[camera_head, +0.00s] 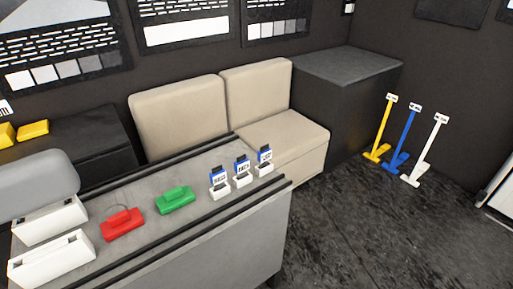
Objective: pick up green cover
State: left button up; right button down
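The green cover (175,200) lies on the grey counter (150,229), near the middle of its top. It looks like a low block with a raised part on top. A red piece (122,224) of similar shape, with a thin loop behind it, lies to its left. Neither of my grippers shows in this view, and nothing touches the green cover.
Two white slotted boxes (51,260) stand at the counter's left end. Several small labelled holders (220,184) stand right of the green cover. Dark rails run along the counter's long edges. A beige sofa (180,115) stands behind.

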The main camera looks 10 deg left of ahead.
aim_at(172, 200)
jog(key=k+j+u, duration=0.2)
jog(key=u, duration=0.2)
jog(key=k+j+u, duration=0.15)
jog(key=j+u, duration=0.2)
jog(key=k+j+u, duration=0.1)
jog(key=j+u, duration=0.65)
jog(key=k+j, duration=0.05)
jog(key=j, duration=0.1)
